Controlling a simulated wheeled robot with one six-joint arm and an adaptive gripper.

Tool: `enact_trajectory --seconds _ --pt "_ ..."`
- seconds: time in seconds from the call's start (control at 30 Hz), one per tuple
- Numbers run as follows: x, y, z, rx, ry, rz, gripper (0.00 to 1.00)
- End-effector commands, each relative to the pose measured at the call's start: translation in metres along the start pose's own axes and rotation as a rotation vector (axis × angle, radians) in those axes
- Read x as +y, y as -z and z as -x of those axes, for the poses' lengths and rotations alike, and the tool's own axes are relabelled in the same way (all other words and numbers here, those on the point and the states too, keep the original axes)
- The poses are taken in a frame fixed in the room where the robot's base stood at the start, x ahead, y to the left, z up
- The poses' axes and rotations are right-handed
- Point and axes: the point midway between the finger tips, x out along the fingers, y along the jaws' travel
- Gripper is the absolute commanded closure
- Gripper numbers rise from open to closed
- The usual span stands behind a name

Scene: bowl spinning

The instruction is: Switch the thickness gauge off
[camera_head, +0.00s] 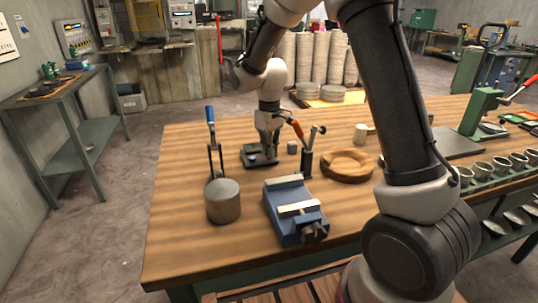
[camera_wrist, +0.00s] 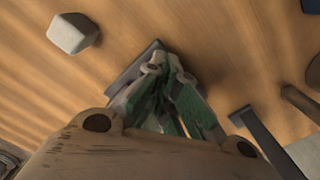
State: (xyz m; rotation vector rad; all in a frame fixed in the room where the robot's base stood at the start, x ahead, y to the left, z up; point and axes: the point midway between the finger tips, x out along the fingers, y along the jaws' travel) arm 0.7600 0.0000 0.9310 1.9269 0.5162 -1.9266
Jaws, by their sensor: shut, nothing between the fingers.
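The thickness gauge appears to be the small dark device with a flat base (camera_head: 257,160) on the wooden bench. In the head view, it lies directly under my gripper (camera_head: 270,155), which points down with its fingers shut and empty. In the wrist view, the shut fingers (camera_wrist: 160,70) cover most of the device, and only part of its dark flat plate (camera_wrist: 130,76) shows beyond them. I cannot tell whether the fingertips touch it. Its switch and display are not readable in either view.
A small grey block (camera_head: 292,147) stands right of the gauge. The bench's front left is clear.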

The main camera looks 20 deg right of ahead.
Motion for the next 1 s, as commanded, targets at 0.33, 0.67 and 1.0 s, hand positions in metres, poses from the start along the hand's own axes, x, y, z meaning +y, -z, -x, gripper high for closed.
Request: enact_trajectory --seconds 0.33,0.67,1.0 --pt "0.0 0.0 0.011 0.001 0.0 0.0 1.0" --pt "0.0 0.001 0.041 0.002 0.0 0.0 1.0" --pt "0.0 0.0 0.067 0.001 0.0 0.0 1.0"
